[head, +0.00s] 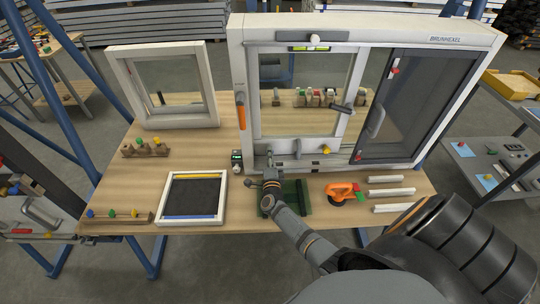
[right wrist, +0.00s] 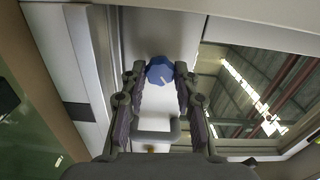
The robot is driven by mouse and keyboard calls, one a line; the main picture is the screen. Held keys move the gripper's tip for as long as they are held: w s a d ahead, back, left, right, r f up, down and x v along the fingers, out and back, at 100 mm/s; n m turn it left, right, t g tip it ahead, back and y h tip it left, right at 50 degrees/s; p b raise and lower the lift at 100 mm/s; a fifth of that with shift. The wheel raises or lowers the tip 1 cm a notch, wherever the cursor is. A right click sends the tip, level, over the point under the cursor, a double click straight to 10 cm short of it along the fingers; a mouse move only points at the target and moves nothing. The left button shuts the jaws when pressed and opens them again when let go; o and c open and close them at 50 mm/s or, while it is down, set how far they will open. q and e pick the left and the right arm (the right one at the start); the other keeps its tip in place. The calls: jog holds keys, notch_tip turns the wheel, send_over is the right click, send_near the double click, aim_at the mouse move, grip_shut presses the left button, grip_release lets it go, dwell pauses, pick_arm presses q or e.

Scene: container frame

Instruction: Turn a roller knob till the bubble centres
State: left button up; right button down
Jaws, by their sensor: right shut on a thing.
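A large white window frame (head: 370,35) stands upright on the wooden table. A spirit level with a yellow-green vial (head: 309,48) is fixed on its top rail; the bubble is too small to read. My right gripper (head: 269,163) reaches the lower left part of the frame. In the right wrist view my right gripper (right wrist: 160,84) has its two fingers on either side of a blue roller knob (right wrist: 160,69) with a pale mark, and is shut on it. In the head view the gripper hides the knob. My left gripper is not in view.
A small white frame (head: 165,128) stands at the back left. A flat tray (head: 224,200) lies front left, beside a wooden rack of coloured knobs (head: 117,216). An orange tool (head: 341,190) and white strips (head: 392,192) lie on the right. A grey handle (right wrist: 156,137) is below the knob.

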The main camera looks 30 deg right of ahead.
dwell(0.3)
jog(key=c, duration=1)
grip_release()
jog(key=shift+s, duration=0.1)
jog(key=v, duration=1.2)
